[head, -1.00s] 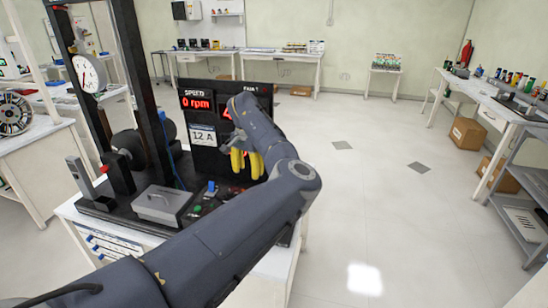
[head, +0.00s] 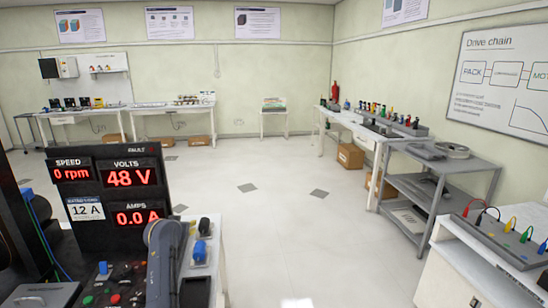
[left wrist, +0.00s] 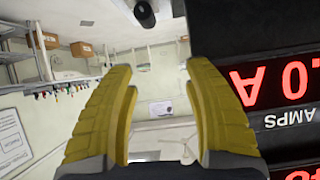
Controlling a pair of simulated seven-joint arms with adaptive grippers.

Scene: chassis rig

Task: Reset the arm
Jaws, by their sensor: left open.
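My left arm (head: 162,265) stands upright at the lower middle of the head view, in front of the rig's right side. Its gripper is mostly hidden there; a small bit of yellow shows beside the arm's top. In the left wrist view the two yellow fingers of my left gripper (left wrist: 160,78) are apart, with nothing between them. The black display panel (head: 115,186) reads 0 rpm, 48 V and 0.0 A; part of it fills the right of the left wrist view (left wrist: 285,35), close to the right finger. My right gripper is not in view.
Blue (head: 200,250) and black (head: 204,226) parts sit on a bench right of my arm. Control buttons (head: 115,298) lie below the panel. A grey shelf cart (head: 440,165) and a bench with coloured leads (head: 505,240) stand at right. The middle floor is clear.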

